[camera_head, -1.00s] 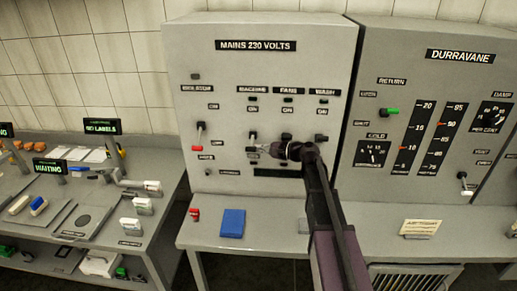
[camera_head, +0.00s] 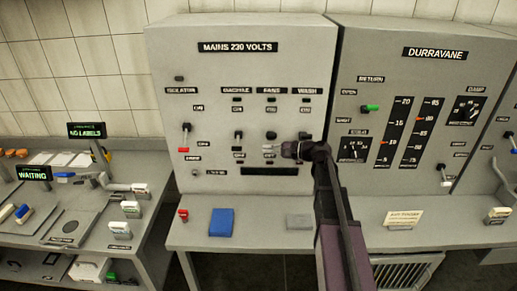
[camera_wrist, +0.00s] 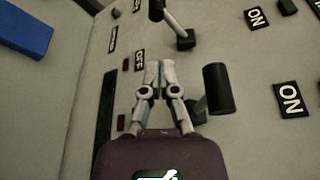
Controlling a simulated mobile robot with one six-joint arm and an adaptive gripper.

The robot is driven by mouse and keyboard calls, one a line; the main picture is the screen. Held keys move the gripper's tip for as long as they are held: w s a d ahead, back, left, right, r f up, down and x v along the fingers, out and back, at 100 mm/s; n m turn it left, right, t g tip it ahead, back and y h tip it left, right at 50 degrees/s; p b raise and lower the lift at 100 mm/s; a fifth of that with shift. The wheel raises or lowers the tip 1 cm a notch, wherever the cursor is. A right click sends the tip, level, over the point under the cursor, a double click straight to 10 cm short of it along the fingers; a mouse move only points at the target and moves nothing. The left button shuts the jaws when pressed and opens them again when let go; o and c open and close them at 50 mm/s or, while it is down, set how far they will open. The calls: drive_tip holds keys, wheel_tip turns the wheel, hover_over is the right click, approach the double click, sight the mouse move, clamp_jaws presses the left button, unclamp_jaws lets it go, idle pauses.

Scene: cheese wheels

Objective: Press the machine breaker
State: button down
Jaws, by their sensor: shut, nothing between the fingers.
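The machine breaker (camera_head: 238,135) is the left one of three small levers on the grey panel marked MAINS 230 VOLTS (camera_head: 237,47). Its handle hangs down, toward the off side; in the wrist view it (camera_wrist: 174,24) is at the top and leans toward the OFF label. My gripper (camera_head: 268,150) is shut and empty, just under the fans breaker (camera_head: 271,135), right of the machine breaker. In the wrist view my gripper (camera_wrist: 160,66) is beside the fans handle (camera_wrist: 215,88), which points toward ON. Whether they touch is unclear.
The wash breaker (camera_head: 305,135) is close to the right of my gripper. The isolator lever (camera_head: 186,134) is at the panel's left. A blue flat object (camera_head: 221,222) and a grey block (camera_head: 299,221) lie on the ledge below. The DURRAVANE panel (camera_head: 434,53) stands to the right.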

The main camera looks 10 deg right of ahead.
drive_tip(key=shift+s+d, duration=0.2)
drive_tip(key=shift+d, duration=0.15)
drive_tip(key=shift+a+f, duration=0.1)
drive_tip(key=a+f+m+t+y+b, duration=0.1)
drive_tip(key=a+f+m+y+b, duration=0.2)
drive_tip(key=f+m+y+b, duration=0.7)
drive_tip(key=shift+w+a+f+m+y+b, duration=0.35)
drive_tip(key=shift+m+b, duration=1.45)
drive_tip(key=shift+b, duration=6.75)
drive_tip(key=shift+s+a, duration=0.15)
